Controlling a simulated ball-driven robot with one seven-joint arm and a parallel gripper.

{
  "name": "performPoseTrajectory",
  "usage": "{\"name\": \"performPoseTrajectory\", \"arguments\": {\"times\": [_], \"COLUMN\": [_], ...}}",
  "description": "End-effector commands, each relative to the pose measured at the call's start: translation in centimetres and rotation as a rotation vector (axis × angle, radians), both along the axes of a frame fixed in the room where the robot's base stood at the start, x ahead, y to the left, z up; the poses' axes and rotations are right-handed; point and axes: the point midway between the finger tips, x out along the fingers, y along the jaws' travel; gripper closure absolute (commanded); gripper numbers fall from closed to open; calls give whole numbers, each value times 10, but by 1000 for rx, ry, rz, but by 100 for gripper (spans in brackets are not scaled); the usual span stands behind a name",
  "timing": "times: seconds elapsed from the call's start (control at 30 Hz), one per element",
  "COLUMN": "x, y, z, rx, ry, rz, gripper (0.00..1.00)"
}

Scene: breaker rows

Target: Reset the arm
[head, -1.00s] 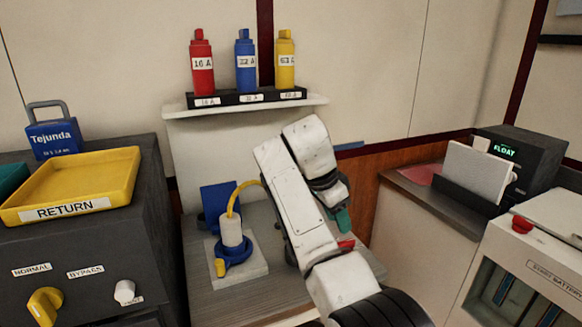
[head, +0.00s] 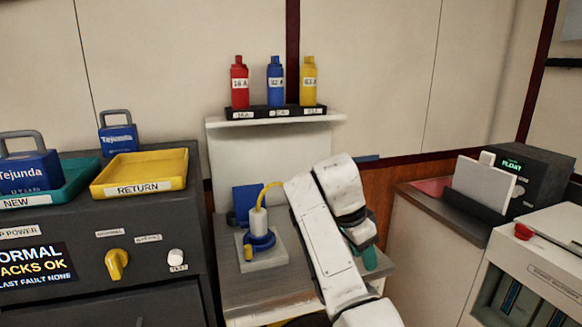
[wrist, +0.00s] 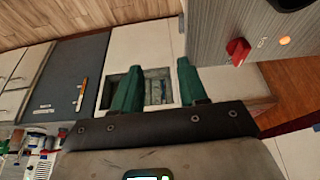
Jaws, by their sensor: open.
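A grey panel with a red knob (wrist: 238,51) and a lit orange lamp (wrist: 285,41) stands to the right of the fingers. Beyond the fingers is a pale surface with a recessed opening (wrist: 154,91).
Red (head: 239,82), blue (head: 275,82) and yellow (head: 309,82) bottle-shaped pieces stand on a shelf above the counter. A blue-ringed fixture with a yellow hose (head: 260,228) stands close left of my arm. A yellow RETURN tray (head: 140,172) is farther left.

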Motion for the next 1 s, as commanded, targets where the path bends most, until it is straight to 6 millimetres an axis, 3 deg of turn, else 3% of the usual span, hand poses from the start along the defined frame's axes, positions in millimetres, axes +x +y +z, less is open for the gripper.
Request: {"name": "performPoseTrajectory", "arguments": {"times": [0.27, 0.57, 0.8, 1.0], "x": [-14, -56, -133, -212], "y": [-9, -30, -58, -80], "z": [-39, -113, -190, -234], "rx": [20, 60, 112, 148], "ry": [35, 99, 165, 201], "rz": [82, 247, 463, 641], "gripper": [57, 57, 57, 57]}}
